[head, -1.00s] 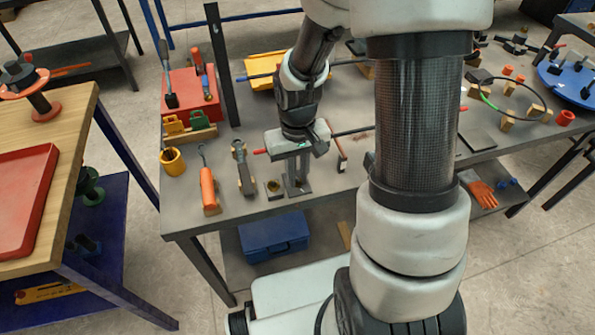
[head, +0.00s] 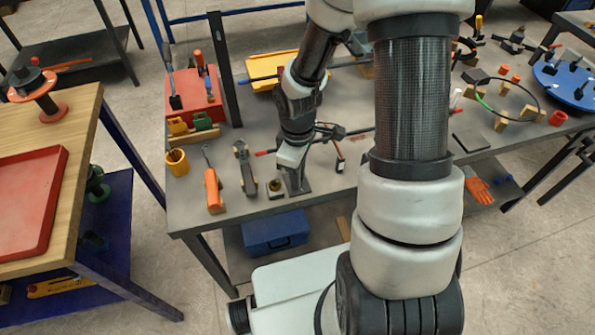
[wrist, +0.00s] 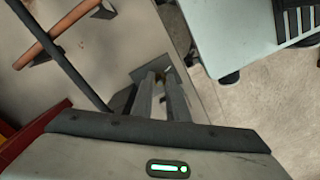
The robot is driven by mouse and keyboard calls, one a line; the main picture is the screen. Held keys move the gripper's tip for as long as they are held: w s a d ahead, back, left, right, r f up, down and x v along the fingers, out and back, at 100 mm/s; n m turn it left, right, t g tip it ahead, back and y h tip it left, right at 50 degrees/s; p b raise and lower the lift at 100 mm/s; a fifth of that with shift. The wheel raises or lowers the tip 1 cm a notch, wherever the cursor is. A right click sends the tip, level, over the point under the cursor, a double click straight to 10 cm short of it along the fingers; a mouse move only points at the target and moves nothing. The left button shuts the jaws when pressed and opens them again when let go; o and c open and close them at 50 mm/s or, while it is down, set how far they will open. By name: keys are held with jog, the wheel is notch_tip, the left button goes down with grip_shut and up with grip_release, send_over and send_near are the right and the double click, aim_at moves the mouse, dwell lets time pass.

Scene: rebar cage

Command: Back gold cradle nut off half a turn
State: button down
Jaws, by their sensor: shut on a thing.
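My gripper (head: 296,188) points down at the near edge of the grey bench (head: 240,205), over a dark square plate (head: 306,186). The wrist view shows its two grey fingers (wrist: 160,85) close together, with their tips at the dark plate (wrist: 120,100). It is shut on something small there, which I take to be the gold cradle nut. The nut is hidden by the fingers, so its colour and turn angle cannot be seen.
Left on the bench are an orange-handled tool (head: 213,190), a grey clamp-like tool (head: 245,168) and a yellow cup (head: 177,162). A dark bar (wrist: 65,55) and a copper-coloured rod (wrist: 55,35) lie near the hand. A blue box (head: 275,232) sits on the lower shelf.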

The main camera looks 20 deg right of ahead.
jog(key=shift+r+n, duration=0.1)
jog(key=shift+n, duration=0.4)
jog(key=c, duration=1.7)
grip_release()
jog(key=shift+p, duration=0.3)
notch_tip(320, 180, up, 17)
jog(key=p, duration=0.4)
jog(key=shift+r, duration=0.2)
